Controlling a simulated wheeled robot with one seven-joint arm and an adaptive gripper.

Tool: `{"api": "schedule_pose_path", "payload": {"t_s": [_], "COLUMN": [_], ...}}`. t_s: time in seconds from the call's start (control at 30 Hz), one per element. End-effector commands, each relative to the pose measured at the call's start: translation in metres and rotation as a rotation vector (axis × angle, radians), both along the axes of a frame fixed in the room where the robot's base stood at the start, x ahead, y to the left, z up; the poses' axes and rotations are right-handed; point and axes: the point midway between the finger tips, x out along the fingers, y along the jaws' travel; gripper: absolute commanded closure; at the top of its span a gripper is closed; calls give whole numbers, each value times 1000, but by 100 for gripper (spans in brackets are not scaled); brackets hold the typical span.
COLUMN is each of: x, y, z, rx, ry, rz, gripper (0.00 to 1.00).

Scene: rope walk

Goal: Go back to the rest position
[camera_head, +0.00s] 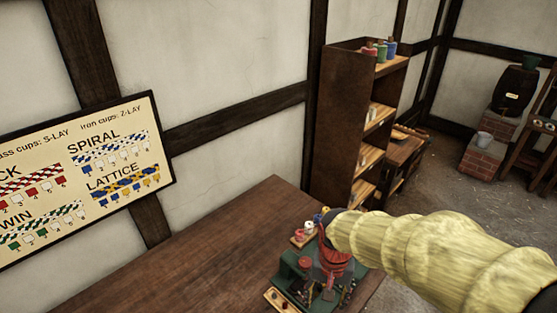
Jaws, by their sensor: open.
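My arm in its pale yellow sleeve reaches in from the lower right. My gripper (328,290) points down at its end, over a dark green stand (290,268) on the wooden table (205,250). It is small and partly lost against the stand, but its jaws are open. Red parts show around the wrist; I cannot tell whether they belong to the arm or the stand. I cannot make out anything between the fingers.
A small wooden tray with white and coloured spools (303,236) sits behind the stand, and another tray (277,299) in front. The table's left part is clear. A tall shelf (340,125) stands behind. A pattern board (90,170) hangs left; a barrel (514,90) stands far right.

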Motion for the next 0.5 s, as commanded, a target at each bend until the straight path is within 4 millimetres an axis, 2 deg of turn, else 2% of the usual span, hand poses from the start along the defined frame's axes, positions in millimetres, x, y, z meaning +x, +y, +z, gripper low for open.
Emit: {"api": "schedule_pose_path", "payload": {"t_s": [0.1, 0.23, 0.4, 0.5], "x": [-27, -56, -86, -95], "y": [-17, -34, -52, -60], "z": [20, 38, 52, 60], "rx": [11, 3, -21, -34], "ry": [-87, -195, -352, -439], "rz": [168, 285, 295, 267], "gripper": [45, 45, 45, 45]}}
